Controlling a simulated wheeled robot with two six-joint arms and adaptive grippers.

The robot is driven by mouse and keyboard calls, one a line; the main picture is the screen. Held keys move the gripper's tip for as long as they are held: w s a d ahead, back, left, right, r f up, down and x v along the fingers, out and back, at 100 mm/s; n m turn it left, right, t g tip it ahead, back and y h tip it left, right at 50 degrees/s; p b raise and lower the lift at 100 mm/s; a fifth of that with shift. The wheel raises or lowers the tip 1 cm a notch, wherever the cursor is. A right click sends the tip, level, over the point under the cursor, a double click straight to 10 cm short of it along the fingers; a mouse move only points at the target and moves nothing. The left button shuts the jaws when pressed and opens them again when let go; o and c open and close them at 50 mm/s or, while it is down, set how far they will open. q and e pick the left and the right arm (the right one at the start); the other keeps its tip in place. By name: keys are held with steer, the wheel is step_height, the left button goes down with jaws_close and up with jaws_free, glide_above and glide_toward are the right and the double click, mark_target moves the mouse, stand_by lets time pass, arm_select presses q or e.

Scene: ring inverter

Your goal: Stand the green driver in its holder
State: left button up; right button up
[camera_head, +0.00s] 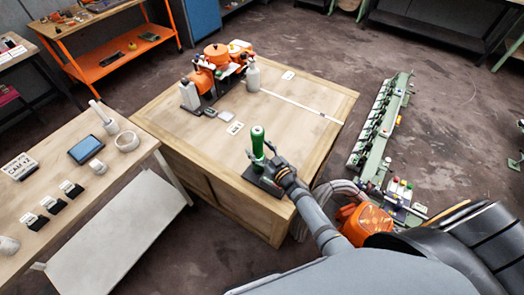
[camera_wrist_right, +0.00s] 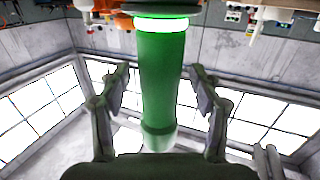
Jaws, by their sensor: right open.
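The green driver (camera_head: 257,140) stands upright at the black holder (camera_head: 251,177), near the front edge of the wooden table. My right gripper (camera_head: 264,157) is beside the driver with its fingers open around the handle. In the right wrist view the green handle (camera_wrist_right: 162,80) lies between the two spread fingers, with a gap on each side. The driver's lower end is hidden in the head view. My left gripper is in neither view.
The wooden table (camera_head: 190,135) carries an orange machine (camera_head: 215,55), a grey bottle (camera_head: 253,77) and small boxes at its far side. A side bench (camera_head: 80,195) with a tablet (camera_head: 86,149) is at left. The table's middle is clear.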

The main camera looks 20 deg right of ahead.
steer(key=v, duration=1.1)
steer(key=shift+s, duration=0.35)
steer(key=shift+d+r, duration=0.1)
